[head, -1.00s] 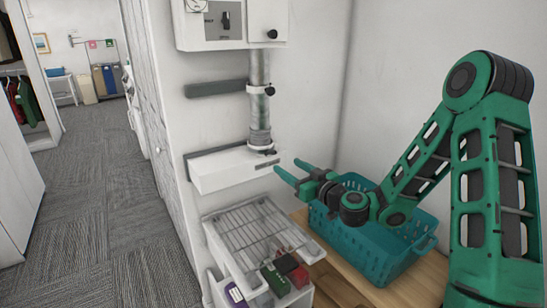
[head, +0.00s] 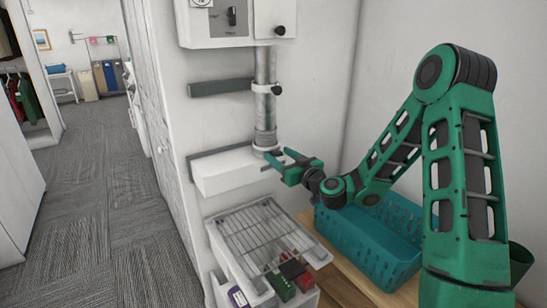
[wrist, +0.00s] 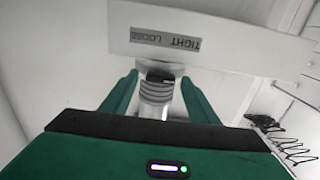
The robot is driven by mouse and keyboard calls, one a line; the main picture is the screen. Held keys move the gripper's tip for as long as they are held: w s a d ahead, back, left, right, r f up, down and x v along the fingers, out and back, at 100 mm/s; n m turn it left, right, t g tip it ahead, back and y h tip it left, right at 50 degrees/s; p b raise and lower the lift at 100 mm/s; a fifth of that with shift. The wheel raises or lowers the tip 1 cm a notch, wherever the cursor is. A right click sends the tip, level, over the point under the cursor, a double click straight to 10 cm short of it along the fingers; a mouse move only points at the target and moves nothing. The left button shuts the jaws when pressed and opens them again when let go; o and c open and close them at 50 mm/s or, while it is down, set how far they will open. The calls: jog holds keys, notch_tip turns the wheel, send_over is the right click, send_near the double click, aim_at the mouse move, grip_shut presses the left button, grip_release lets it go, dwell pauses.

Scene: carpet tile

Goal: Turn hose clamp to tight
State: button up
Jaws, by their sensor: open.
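A grey ribbed hose (head: 265,137) runs down the wall into a white box (head: 215,177). The hose clamp sits at its lower end. In the wrist view, the clamp's dark piece (wrist: 160,76) lies against the ribbed hose (wrist: 155,93), close to the box. A label reading TIGHT and LOOSE (wrist: 165,40) is on the box. My gripper (head: 279,156) is open at the clamp's height. In the wrist view, its fingers (wrist: 158,79) stand either side of the hose and clamp, with gaps visible. In the head view, the fingers partly cover the clamp area; its exact setting is unclear.
A higher band with a black knob (head: 277,90) holds the pipe, beside a grey rail (head: 218,89). A wire-rack cart (head: 250,235) with small boxes stands below. A teal basket (head: 370,243) sits on a wooden bench under my arm. Carpet on the left is clear.

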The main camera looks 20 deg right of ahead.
jog(key=shift+w, duration=0.1)
jog(key=shift+c, duration=0.3)
jog(key=c, duration=1)
